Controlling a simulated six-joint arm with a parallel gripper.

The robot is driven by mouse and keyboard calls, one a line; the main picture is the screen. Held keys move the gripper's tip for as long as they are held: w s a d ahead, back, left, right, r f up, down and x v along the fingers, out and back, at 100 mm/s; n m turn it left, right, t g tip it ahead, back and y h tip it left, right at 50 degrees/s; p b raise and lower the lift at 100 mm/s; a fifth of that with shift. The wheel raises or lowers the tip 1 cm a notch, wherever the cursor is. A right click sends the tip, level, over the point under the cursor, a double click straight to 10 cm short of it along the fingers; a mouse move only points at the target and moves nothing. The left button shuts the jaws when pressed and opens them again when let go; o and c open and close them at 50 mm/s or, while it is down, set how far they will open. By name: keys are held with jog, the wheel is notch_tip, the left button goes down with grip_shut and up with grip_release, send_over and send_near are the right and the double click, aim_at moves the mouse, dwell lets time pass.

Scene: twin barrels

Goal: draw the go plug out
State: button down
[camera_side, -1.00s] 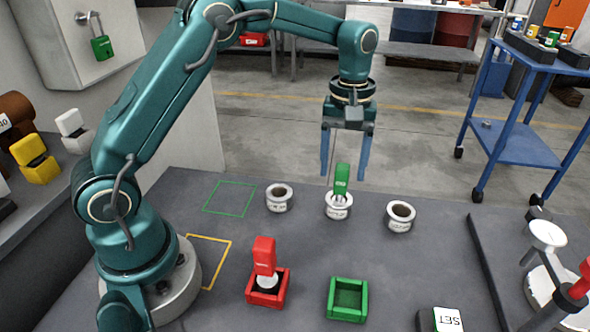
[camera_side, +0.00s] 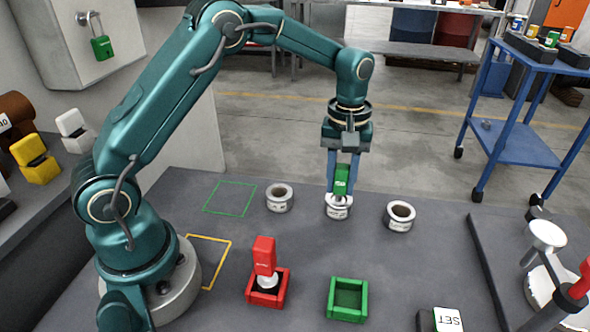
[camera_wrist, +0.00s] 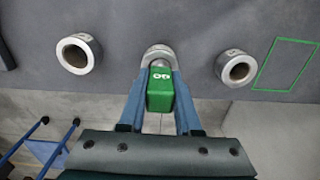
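The green go plug (camera_side: 341,181) stands upright in the middle white barrel (camera_side: 338,207). In the wrist view its green top (camera_wrist: 160,90) bears white lettering. My gripper (camera_side: 342,184) points down over the plug, with its two blue fingers on either side of it. The wrist view also shows my gripper (camera_wrist: 161,88) with the fingers close against the plug's sides. The fingers are shut on the plug. The plug's lower end is hidden in the barrel.
Empty barrels stand to the left (camera_side: 279,198) and right (camera_side: 400,216) of the middle one. A red plug (camera_side: 264,256) stands in a red tray (camera_side: 268,300). A green tray (camera_side: 347,313) is empty. A green outlined square (camera_side: 230,211) on the table is clear.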

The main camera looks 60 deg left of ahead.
jog(key=shift+r, duration=0.75)
dwell(0.4)
jog(key=shift+r, duration=5.4)
jog(key=shift+a+r, duration=0.15)
jog(key=shift+r, duration=0.1)
jog(key=s+a+m, duration=0.3)
jog(key=s+m, duration=0.5)
jog(key=s, duration=0.2)
jog(key=shift+f+m, duration=0.15)
jog(key=shift+m, duration=0.15)
